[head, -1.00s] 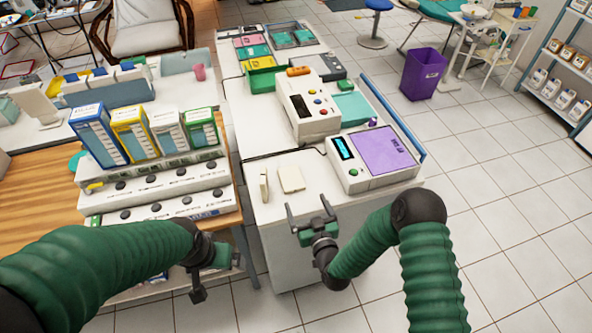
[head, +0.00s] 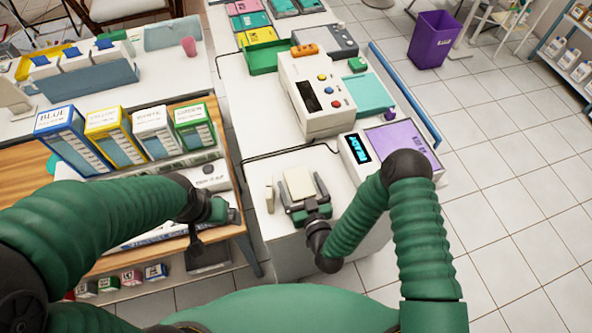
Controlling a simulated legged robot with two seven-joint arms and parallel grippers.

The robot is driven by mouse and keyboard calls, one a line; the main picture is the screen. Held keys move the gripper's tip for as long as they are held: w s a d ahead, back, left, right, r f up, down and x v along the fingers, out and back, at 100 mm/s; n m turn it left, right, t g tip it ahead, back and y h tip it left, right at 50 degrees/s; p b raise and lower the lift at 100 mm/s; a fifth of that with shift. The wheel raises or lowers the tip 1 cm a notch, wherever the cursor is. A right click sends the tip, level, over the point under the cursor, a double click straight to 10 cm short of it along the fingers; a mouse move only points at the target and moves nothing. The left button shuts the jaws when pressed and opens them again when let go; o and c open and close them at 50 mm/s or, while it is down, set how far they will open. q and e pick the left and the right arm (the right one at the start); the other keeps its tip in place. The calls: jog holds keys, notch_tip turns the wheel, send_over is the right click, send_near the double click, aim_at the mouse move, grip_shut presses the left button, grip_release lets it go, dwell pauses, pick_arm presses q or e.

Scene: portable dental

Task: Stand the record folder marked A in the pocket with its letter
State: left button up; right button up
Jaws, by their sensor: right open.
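No letter A and no lettered pocket can be read in the head view. A flat cream piece (head: 299,182) lies on the white counter (head: 262,228); I cannot tell if it is the folder. A thin cream piece (head: 269,196) is just left of it. My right gripper (head: 302,188) is open, with one finger at each side of the flat piece's near part; contact is unclear. My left gripper (head: 217,213) is by the right edge of the wooden desk, away from both cream pieces. Its jaws are not clear.
Blue, yellow, white and green labelled boxes (head: 107,140) stand in a row on the desk (head: 22,162). Behind the cream pieces are a cream machine (head: 318,95) and a purple-topped device reading READY (head: 357,149). A purple bin (head: 432,40) stands on open tiled floor.

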jog(key=shift+s+a+r, duration=0.1)
jog(key=shift+s, duration=0.3)
jog(key=shift+w+d, duration=0.2)
jog(key=shift+d, duration=0.15)
jog(key=c, duration=1)
jog(key=shift+s+a, duration=0.1)
jog(key=shift+a, duration=0.15)
jog(key=c, duration=0.6)
